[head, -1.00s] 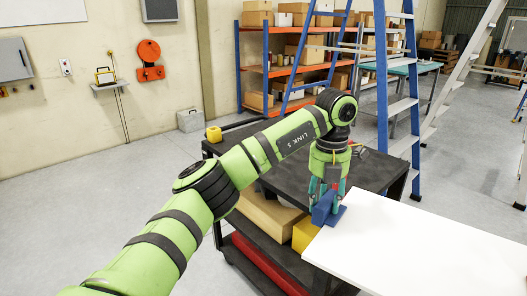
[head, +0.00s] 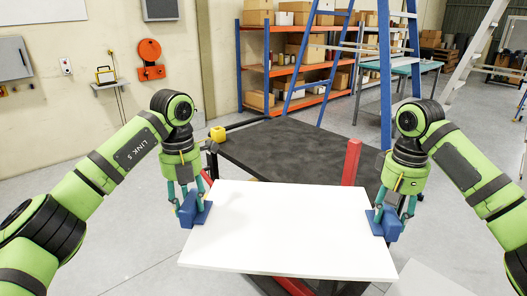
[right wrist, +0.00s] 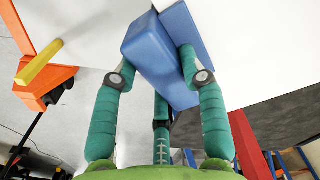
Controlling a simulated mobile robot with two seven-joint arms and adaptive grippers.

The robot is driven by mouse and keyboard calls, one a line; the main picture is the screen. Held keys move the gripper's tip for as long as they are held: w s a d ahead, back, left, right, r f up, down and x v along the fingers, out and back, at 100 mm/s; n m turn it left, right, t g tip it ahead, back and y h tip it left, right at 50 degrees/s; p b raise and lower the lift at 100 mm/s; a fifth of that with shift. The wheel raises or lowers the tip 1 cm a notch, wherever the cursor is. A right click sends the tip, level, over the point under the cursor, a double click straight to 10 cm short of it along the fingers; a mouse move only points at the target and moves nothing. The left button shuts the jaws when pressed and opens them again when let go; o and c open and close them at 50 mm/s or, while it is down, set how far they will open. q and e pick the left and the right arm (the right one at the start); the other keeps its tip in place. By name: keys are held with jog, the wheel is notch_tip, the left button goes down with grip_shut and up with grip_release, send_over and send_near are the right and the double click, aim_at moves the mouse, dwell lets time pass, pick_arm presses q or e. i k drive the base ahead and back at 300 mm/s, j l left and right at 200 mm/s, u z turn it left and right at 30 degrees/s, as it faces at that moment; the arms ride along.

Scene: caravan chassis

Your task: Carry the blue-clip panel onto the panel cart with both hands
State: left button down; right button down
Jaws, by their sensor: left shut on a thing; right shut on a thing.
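The white panel (head: 280,230) lies about level across the middle of the head view, with a blue clip at each end. My left gripper (head: 187,205) is shut on the left blue clip (head: 190,213). My right gripper (head: 391,211) is shut on the right blue clip (head: 389,226). In the right wrist view, its fingers (right wrist: 160,85) close around that blue clip (right wrist: 150,50). A red upright (head: 351,162) stands just behind the panel, with another red part at its left end. They may belong to the panel cart, mostly hidden under the panel. I cannot tell whether the panel touches it.
A blue ladder (head: 385,80) and loaded orange shelves (head: 290,70) are further back. Floor at the left is open.

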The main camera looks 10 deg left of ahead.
aim_at(301, 153)
jog(key=u, duration=3.05)
jog(key=i+j+z, duration=0.15)
jog(key=i+z, duration=0.2)
jog(key=i, duration=0.3)
jog(key=i+z, duration=0.15)
jog(key=z, duration=0.2)
jog(key=i+z, duration=0.2)
jog(key=z, duration=0.15)
jog(key=i+z, duration=0.2)
jog(key=z, duration=0.15)
jog(key=i+l+z, duration=0.15)
jog(key=i+z, duration=0.65)
jog(key=z, duration=0.15)
jog(key=i+z, duration=0.45)
jog(key=i+j+z, duration=0.1)
jog(key=i+z, duration=0.3)
jog(key=i, duration=0.2)
jog(key=i+z, duration=0.85)
jog(key=i+j, duration=0.05)
